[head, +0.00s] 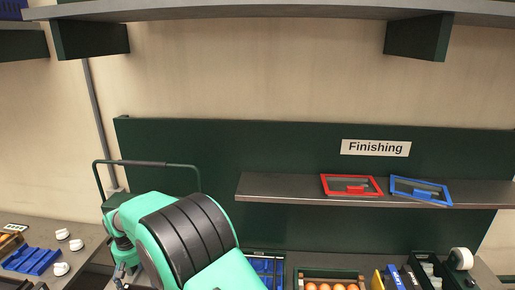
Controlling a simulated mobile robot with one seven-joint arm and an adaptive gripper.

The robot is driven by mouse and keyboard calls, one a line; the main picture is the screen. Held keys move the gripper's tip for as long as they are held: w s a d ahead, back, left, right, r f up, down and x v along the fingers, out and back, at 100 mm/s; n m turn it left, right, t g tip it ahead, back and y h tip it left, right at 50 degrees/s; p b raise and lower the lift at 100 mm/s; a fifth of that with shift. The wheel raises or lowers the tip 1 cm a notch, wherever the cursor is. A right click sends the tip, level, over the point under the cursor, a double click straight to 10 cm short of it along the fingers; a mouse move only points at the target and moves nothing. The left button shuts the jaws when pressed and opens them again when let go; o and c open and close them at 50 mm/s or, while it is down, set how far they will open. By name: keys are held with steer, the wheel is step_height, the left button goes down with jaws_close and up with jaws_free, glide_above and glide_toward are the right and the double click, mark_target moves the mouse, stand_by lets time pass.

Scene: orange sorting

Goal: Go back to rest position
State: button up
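My teal and black arm rises from the bottom edge in the head view and bends over to the left. My gripper (121,279) seems to be the small dark part hanging below the wrist at the lower left, over the counter. It is small and partly cut off, so its fingers cannot be made out. Several oranges (325,287) sit in a crate (331,273) at the bottom edge, right of my arm and apart from it.
A shelf (280,190) holds a red frame (352,194) and a blue frame (420,181) below a "Finishing" sign (375,148). White cups (62,234) and a blue rack (31,261) stand at left. A tape roll (461,258) is at right. An upper shelf (270,10) overhangs.

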steer(key=w+d+r+m+t+b, duration=0.1)
steer(key=d+r+b, duration=0.1)
steer(key=d+r, duration=0.6)
steer(key=w+d+r+m+b, duration=0.2)
steer(key=d+r, duration=0.3)
steer(key=d, duration=0.8)
steer(key=w+d+r+m+t+b, duration=0.1)
steer(key=d+r+b, duration=0.1)
steer(key=d+r, duration=0.6)
steer(key=s+d+r+m+b, duration=0.1)
steer(key=s+d, duration=0.2)
steer(key=d, duration=0.4)
steer(key=s+d+r+t+b, duration=0.1)
steer(key=s+d+b, duration=0.1)
steer(key=d, duration=0.5)
steer(key=s+d+r+m+b, duration=0.1)
steer(key=s+d, duration=0.2)
steer(key=d, duration=0.4)
steer(key=s+d+f+m+t+b, duration=0.1)
steer(key=s+d+f+m+b, duration=0.1)
steer(key=s+d, duration=0.8)
steer(key=s+d+f+m+t+b, duration=0.1)
steer(key=s+d+f+m+b, duration=0.1)
steer(key=s+d+f+b, duration=0.2)
steer(key=s+d+f, duration=0.3)
steer(key=s+d, duration=0.3)
steer(key=s, duration=0.2)
steer(key=shift+s+d+m+b, duration=0.15)
steer(key=shift+s+m+b, duration=0.15)
steer(key=shift+s, duration=0.1)
